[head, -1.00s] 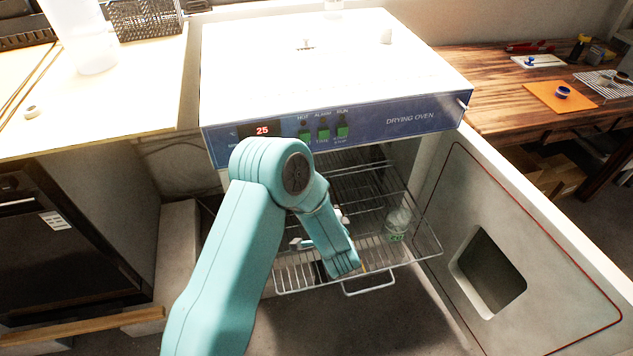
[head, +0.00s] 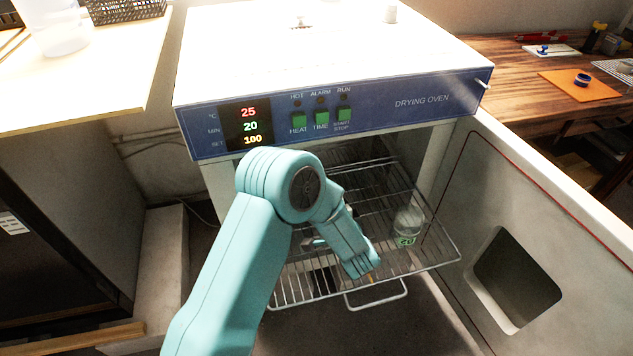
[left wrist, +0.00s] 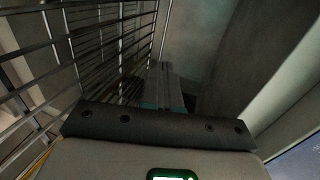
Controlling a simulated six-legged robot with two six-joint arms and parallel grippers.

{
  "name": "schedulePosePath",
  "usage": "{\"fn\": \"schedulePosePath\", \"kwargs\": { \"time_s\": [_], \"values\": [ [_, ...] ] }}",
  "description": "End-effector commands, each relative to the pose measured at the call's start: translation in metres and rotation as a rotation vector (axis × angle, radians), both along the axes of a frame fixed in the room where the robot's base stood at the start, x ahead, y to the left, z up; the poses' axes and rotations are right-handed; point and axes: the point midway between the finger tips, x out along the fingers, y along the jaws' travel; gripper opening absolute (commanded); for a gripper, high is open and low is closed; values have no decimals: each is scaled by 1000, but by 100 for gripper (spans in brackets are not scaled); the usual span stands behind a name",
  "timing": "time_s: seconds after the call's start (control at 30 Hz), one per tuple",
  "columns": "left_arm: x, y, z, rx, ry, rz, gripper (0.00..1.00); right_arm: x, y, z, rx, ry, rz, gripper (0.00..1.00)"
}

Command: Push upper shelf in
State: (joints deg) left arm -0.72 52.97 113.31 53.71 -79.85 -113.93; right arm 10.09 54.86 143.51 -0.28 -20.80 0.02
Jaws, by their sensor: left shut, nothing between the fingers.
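The drying oven (head: 425,101) is open at the front, under its blue panel. A wire shelf (head: 440,258) sticks out of the opening, with a wire handle (head: 377,300) at its front edge. A clear bottle with a green label (head: 407,226) stands on its right part. My left arm reaches over the shelf and hides part of it. My left gripper (left wrist: 165,88) is shut and empty in the left wrist view, with shelf wires (left wrist: 90,45) running along its left. My right gripper is not in view.
The open oven door (head: 560,235), with a window, stands to the right of the shelf. A light table (head: 90,100) is at the left and a wooden table (head: 470,55) with small items is at the back right. The floor before the shelf looks clear.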

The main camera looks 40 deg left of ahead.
Motion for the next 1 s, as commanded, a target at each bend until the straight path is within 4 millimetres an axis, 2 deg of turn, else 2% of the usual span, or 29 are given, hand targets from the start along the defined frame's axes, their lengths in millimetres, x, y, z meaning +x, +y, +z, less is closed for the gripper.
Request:
{"fn": "schedulePosePath", "kwargs": {
  "time_s": [0.13,0.27,0.63,0.8,1.0],
  "values": [
    [3,2,-5,-1,-2,0,0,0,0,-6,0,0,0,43],
    [15,16,-11,0,-3,2,0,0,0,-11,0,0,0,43],
    [65,75,-36,1,-4,3,0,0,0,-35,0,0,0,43],
    [82,94,-35,0,-4,1,0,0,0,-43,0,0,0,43],
    [91,104,-33,-1,-1,-2,0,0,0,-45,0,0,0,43]
  ]
}}
